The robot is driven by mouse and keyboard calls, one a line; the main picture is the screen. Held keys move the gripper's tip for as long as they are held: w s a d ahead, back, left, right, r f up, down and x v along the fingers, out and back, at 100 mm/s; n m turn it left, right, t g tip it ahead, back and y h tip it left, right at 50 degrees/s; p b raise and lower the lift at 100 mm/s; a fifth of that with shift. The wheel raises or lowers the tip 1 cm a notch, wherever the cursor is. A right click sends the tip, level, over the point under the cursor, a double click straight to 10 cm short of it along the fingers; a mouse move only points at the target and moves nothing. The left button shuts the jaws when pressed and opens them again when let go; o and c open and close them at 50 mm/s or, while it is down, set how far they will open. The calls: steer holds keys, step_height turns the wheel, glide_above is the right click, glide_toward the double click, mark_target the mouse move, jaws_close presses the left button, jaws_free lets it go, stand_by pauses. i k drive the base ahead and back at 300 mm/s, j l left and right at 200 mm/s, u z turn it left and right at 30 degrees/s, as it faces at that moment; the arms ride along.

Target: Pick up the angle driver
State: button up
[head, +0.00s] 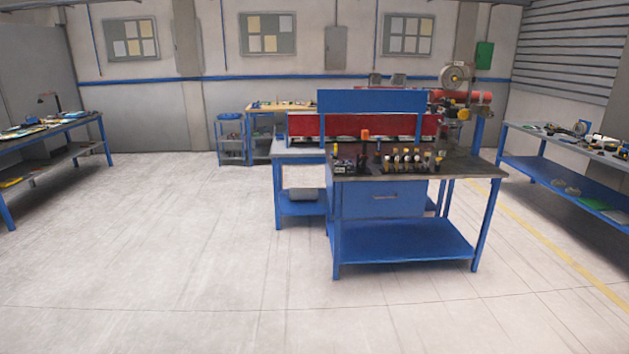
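I cannot pick out the angle driver for certain; the tools in the head view are too small to tell apart. Several small black and yellow tools stand in a row on the dark top of the blue workbench (470,166) at centre right. A small black item (343,166) sits at the left end of that top. An orange item (365,134) shows just behind it. My gripper is not in view.
A blue bench (75,123) with loose items stands at the left, and another bench (612,152) at the right. A blue shelf cart (231,140) is at the back. The floor (160,250) in front and to the left is clear.

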mark_target(364, 132)
steer(key=i, duration=2.55)
steer(key=i+j, duration=0.1)
steer(key=i, duration=2.4)
steer(key=l+z, duration=0.05)
steer(key=l, duration=0.05)
